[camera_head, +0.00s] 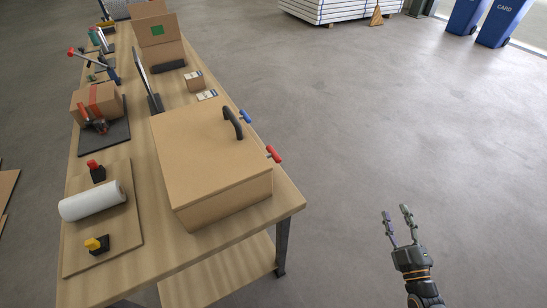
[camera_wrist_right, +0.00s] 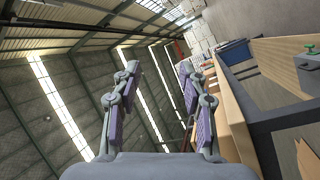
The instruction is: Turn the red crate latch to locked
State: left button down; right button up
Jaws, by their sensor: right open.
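The crate (camera_head: 212,150) is a tan lidded box on the near right part of the workbench, with a black arched handle (camera_head: 233,122) on its lid. The red latch (camera_head: 273,154) sticks out from the crate's right side, near the front corner. A blue latch (camera_head: 245,116) sits farther back on the same side. My right gripper (camera_head: 396,211) is open and empty over the floor, well to the right of the crate and apart from it. Its two spread fingers (camera_wrist_right: 156,80) also show in the right wrist view. My left gripper is out of view.
The workbench (camera_head: 155,240) also holds a white roll (camera_head: 92,201), red and yellow knobs on a board, a taped carton (camera_head: 98,103) and an open box (camera_head: 158,40). The floor (camera_head: 360,130) right of the bench is clear. Blue bins (camera_head: 500,22) stand far right.

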aim_at(272, 153)
jog(key=l+u, duration=0.2)
jog(key=u, duration=0.15)
jog(key=l+u, duration=0.45)
jog(key=u, duration=0.25)
jog(key=l+u, duration=0.1)
jog(key=u, duration=0.3)
jog(key=j, duration=0.15)
